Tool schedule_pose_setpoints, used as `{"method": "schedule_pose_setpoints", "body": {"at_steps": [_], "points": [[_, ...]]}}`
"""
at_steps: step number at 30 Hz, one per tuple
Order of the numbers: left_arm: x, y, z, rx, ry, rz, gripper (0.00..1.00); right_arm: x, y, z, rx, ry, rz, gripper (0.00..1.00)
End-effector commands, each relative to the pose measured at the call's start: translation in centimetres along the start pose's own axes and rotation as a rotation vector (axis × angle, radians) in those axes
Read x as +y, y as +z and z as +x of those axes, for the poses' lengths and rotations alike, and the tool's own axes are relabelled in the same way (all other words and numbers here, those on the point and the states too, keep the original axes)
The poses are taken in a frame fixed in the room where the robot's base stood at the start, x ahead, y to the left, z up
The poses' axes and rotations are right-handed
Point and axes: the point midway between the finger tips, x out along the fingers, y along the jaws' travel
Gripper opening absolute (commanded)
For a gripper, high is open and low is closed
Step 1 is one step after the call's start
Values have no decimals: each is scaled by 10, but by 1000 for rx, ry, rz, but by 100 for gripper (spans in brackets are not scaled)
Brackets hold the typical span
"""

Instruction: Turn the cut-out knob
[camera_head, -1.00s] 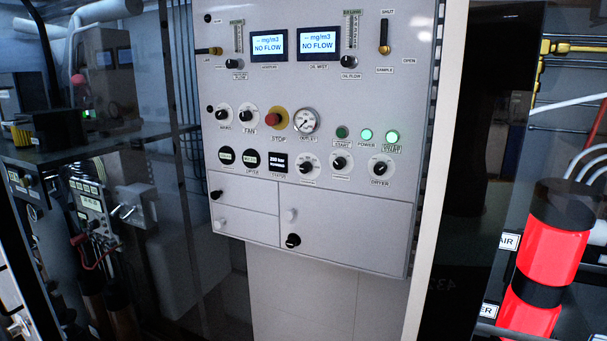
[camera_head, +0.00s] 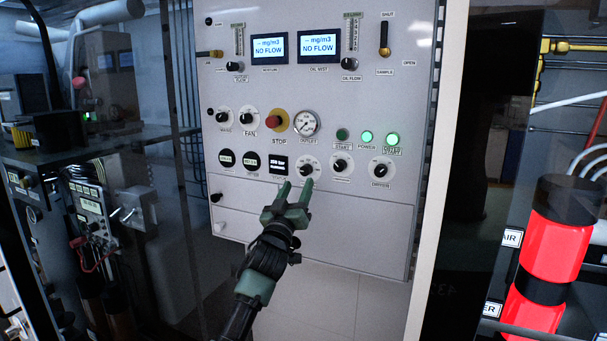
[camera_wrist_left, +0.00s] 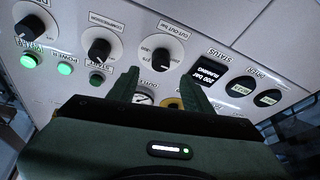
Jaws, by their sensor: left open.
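The cut-out knob (camera_head: 307,168) is a black knob on a white round dial in the lower control row, right of the black status display (camera_head: 278,166). In the left wrist view the knob (camera_wrist_left: 160,55) lies beyond the fingertips, roughly centred between them, under a label reading CUT-OUT. My left gripper (camera_head: 296,185) is open and empty, with its two green fingers pointing up at the panel just below the knob. I see no contact with the knob. My right gripper is not in view.
Above are a red stop button (camera_head: 274,121), an outlet gauge (camera_head: 306,123) and lit green buttons (camera_head: 366,137). A red and black cylinder (camera_head: 555,240) stands at the right. The lower panel doors are flat.

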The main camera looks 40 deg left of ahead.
Motion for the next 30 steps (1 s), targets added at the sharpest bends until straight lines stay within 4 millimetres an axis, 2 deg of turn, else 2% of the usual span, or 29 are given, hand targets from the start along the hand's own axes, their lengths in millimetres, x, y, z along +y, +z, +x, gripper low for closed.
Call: {"method": "schedule_pose_setpoints", "body": {"at_steps": [6,12,17,25,30], "points": [[0,-2,36,-2,-2,-1,50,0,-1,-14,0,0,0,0],[0,0,58,-3,-1,1,50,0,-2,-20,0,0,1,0],[0,1,66,-3,0,1,50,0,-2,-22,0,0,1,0],[0,2,66,-3,0,2,50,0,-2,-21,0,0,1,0],[0,2,66,-4,0,2,3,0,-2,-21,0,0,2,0]]}}
